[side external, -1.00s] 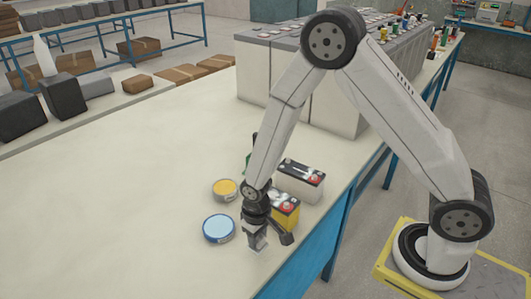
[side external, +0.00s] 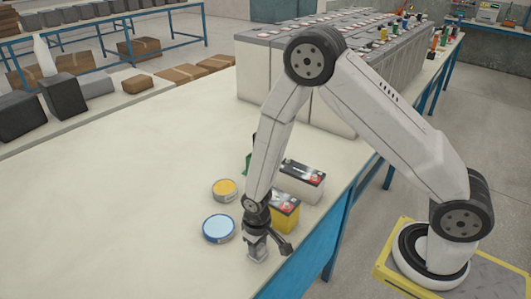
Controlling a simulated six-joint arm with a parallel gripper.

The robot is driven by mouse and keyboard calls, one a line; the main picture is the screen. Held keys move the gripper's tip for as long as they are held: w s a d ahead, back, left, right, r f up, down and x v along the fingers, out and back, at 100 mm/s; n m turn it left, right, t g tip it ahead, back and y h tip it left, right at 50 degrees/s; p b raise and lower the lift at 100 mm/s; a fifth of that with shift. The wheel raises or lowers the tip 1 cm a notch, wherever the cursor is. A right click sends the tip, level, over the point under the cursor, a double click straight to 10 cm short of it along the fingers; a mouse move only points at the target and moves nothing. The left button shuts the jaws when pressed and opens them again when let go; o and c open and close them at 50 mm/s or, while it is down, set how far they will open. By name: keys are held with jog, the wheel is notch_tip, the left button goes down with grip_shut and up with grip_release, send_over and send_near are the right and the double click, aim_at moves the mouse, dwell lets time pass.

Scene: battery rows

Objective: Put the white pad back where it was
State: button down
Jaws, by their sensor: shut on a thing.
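My gripper (side external: 257,250) points down close to the table top near its front edge, right of the blue tin. It is shut on a small pale piece (side external: 257,256) between its fingertips, which looks like the white pad. The fingers cover much of it, and I cannot tell whether it touches the table.
A blue-rimmed tin (side external: 219,228) and a yellow tin (side external: 224,189) lie left of the gripper. A yellow battery (side external: 285,216) and a white, black-topped battery (side external: 300,181) stand close behind it. The table (side external: 110,220) is clear to the left.

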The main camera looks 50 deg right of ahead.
jog(key=shift+c, duration=1.4)
grip_release()
jog(key=shift+r, duration=0.15)
notch_tip(320, 180, up, 12)
jog(key=s+d+r+t, duration=0.2)
jog(key=s+d+r, duration=0.5)
jog(key=shift+d+t, duration=0.2)
jog(key=shift+t, duration=0.1)
dwell(0.4)
